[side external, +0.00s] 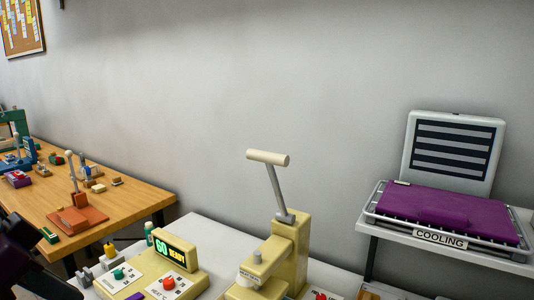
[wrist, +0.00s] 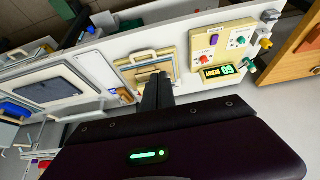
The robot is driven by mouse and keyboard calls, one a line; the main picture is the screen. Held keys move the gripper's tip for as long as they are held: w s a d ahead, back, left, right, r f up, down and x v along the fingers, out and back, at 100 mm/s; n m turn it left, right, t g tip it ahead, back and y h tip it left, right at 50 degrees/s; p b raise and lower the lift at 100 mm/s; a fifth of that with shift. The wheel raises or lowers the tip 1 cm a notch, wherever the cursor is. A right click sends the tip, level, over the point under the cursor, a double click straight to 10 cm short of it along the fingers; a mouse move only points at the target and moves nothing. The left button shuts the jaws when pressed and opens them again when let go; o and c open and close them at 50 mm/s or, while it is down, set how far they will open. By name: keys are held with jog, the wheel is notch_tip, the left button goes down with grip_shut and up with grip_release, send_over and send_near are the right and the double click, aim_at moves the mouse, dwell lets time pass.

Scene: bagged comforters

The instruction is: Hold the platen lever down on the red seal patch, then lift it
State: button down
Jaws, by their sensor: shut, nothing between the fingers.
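The cream press (side external: 290,250) stands on the light bench in the side view, its lever (side external: 268,158) raised, with a cream crossbar handle on a grey rod. A cream machine part with a handle (wrist: 143,54) shows beyond my fingers in the wrist view; I cannot tell whether it is the lever. My gripper (wrist: 157,84) is shut and empty, its dark fingers apart from the handle. I cannot make out the red seal patch in either view.
A cream control box (side external: 170,270) beside the press shows "60 READY" in green. A purple bagged comforter (side external: 450,212) lies on the rack marked COOLING (side external: 440,239) at right. A wooden table (side external: 120,200) with small fixtures stands at left.

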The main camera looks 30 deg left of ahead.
jog(key=c, duration=1.9)
grip_release()
jog(key=shift+r, duration=0.1)
jog(key=o, duration=0.6)
notch_tip(320, 180, up, 14)
jog(key=shift+w, duration=0.1)
jog(key=shift+o, duration=0.2)
jog(key=w+d+r+n+g+h, duration=0.2)
jog(key=w+d+n+g+h, duration=0.15)
jog(key=w+d, duration=0.6)
jog(key=n+g+h, duration=0.3)
jog(key=n+h, duration=0.5)
jog(key=h, duration=0.3)
send_over(264, 156)
jog(key=s+d, duration=0.5)
jog(key=s, duration=0.1)
jog(key=w+a+n+h, duration=0.1)
jog(key=w, duration=0.1)
jog(key=w+a+f+n+h, duration=0.1)
jog(key=w, duration=0.1)
jog(key=w+a+n+t+h, duration=0.1)
jog(key=w+n, duration=0.1)
jog(key=shift+w+a+f, duration=0.1)
jog(key=shift+w+f, duration=0.15)
jog(key=shift+w, duration=0.15)
jog(key=shift+h, duration=0.25)
notch_tip(264, 156, down, 5)
jog(key=shift+w+a+r, duration=0.1)
jog(key=shift+w, duration=0.05)
